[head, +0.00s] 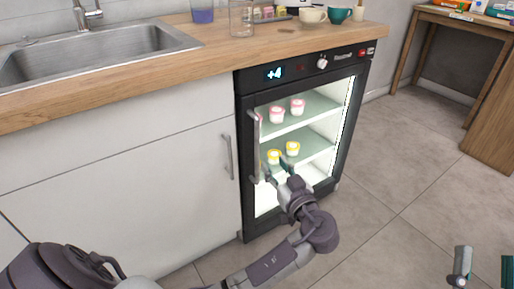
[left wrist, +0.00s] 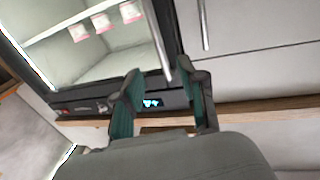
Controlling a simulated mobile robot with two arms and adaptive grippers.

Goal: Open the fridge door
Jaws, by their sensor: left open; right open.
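The black under-counter fridge (head: 304,58) has a glass door, which is shut. Its upright grey handle (head: 254,145) is on the door's left side. My left gripper (head: 277,168) is open and empty in front of the lower glass, just right of the handle's lower part. The left wrist view is turned over; there the handle (left wrist: 160,40) runs down the picture towards the gap between the open fingers of my left gripper (left wrist: 165,85). I cannot tell whether a finger touches it. My right gripper (head: 484,271) is at the bottom right, open and only partly in view.
White cabinets with a bar handle (head: 228,157) stand left of the fridge. A wooden counter (head: 215,60) with a sink (head: 100,55), cups and a beaker lies above. Pink- and yellow-lidded jars sit inside the fridge. The tiled floor (head: 400,170) to the right is clear.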

